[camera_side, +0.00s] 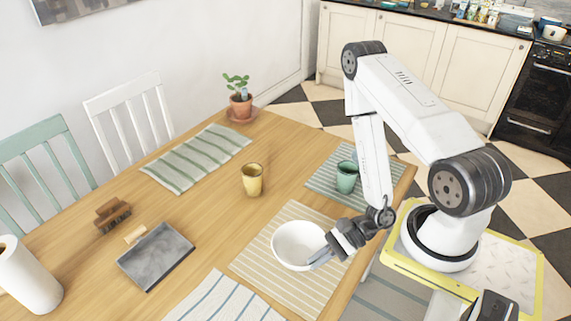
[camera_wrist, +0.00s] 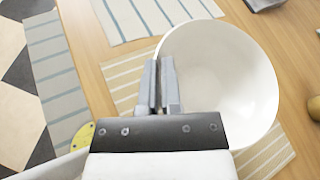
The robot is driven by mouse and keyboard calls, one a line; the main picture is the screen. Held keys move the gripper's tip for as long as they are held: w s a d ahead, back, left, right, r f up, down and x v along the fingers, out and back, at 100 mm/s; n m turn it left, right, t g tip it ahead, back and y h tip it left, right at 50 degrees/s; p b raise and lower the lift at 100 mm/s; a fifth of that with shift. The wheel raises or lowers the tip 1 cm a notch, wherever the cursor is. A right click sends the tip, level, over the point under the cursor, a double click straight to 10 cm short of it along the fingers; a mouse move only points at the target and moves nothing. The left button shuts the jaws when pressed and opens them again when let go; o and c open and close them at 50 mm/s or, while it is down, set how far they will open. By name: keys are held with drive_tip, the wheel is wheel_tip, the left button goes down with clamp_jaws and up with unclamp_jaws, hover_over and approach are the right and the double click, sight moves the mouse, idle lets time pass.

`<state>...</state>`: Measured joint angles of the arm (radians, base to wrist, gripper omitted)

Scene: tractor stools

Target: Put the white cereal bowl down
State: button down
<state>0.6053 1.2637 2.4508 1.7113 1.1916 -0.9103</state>
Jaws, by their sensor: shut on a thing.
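The white cereal bowl (camera_side: 293,240) is upright over the beige striped placemat (camera_side: 265,270) near the table's front edge. My gripper (camera_side: 325,252) is shut on the bowl's near right rim in the side view. In the wrist view, the bowl (camera_wrist: 235,75) fills the right of the picture, and my gripper's fingers (camera_wrist: 161,82) pinch its left wall. I cannot tell whether the bowl's base touches the placemat or hangs just above it.
A green cup (camera_side: 346,177) stands on another placemat to the right. A yellow cup (camera_side: 252,180) stands behind the bowl. A grey tray (camera_side: 155,256), a brown wooden object (camera_side: 112,214) and a paper roll (camera_side: 27,275) are at left. A potted plant (camera_side: 240,103) stands at the back.

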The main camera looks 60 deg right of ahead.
drive_tip(key=shift+f, duration=0.25)
drive_tip(key=shift+f, duration=1.75)
drive_tip(key=shift+f, duration=0.1)
drive_tip(key=c, duration=0.8)
unclamp_jaws()
drive_tip(key=shift+v, duration=3.75)
